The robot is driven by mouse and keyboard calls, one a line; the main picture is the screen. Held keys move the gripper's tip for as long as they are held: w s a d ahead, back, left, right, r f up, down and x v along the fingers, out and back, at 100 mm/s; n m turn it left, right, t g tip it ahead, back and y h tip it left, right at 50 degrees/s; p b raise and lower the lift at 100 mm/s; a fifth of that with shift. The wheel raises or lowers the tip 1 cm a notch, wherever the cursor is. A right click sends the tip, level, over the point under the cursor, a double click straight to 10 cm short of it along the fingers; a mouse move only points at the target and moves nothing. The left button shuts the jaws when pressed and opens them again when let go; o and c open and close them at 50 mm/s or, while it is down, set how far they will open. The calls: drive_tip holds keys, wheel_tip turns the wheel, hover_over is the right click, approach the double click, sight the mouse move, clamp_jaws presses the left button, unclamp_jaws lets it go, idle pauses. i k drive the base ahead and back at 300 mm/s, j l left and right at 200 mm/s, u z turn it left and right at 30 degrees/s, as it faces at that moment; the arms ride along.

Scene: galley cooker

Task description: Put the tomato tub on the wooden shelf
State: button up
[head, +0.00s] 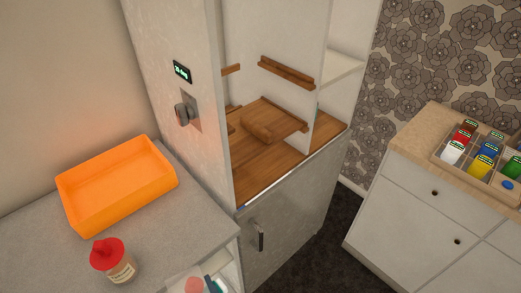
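A small tub with a red lid and a pale label (121,272) stands upright on the grey counter at the lower left; its label is too small to read, so I cannot tell for sure that it is the tomato tub. A wooden shelf (287,117) sits inside the open tall cabinet in the middle, above the cabinet's wooden floor (262,165). A rounded brown wooden block or loaf (257,129) is at the shelf's front left. My gripper is not clearly in view.
An orange tray (118,187) stands on the counter (190,222) behind the tub. Partly cut-off pale, red and dark teal items (190,285) show at the bottom edge. At right, a divided tray of coloured containers (480,150) sits on a wood-topped cabinet. Dark floor lies between.

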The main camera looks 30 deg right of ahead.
sight(248, 125)
drive_tip(key=l+u, duration=0.4)
drive_tip(key=l, duration=1.55)
drive_tip(key=i, duration=0.05)
